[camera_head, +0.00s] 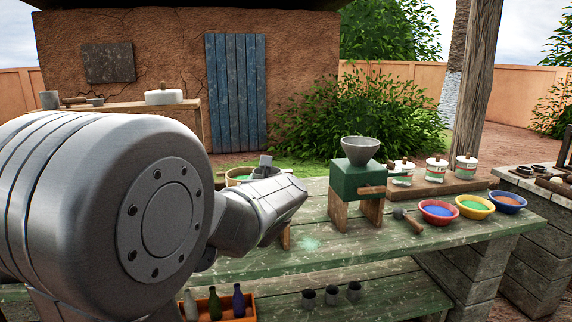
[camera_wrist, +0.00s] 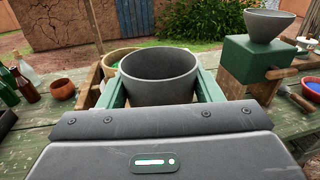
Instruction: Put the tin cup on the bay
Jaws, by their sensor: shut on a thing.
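A dark grey tin cup (camera_wrist: 158,82) is upright between the two green fingers of my gripper (camera_wrist: 160,92), which is shut on it. In the head view the cup (camera_head: 265,161) shows small and partly hidden beyond my gripper, above the green worktable (camera_head: 330,262). Similar dark cups (camera_head: 331,295) stand in a row on the lower shelf (camera_head: 385,300). No spot is clearly marked as the bay, so I cannot tell which place it is.
A tan tub (camera_head: 234,174) with green contents is close behind the held cup. A green grinder (camera_head: 357,180) stands to the right. Bowls of blue, green and orange powder (camera_head: 438,211) are farther right. Bottles in an orange crate (camera_head: 243,311) are below. My arm hides much of the left.

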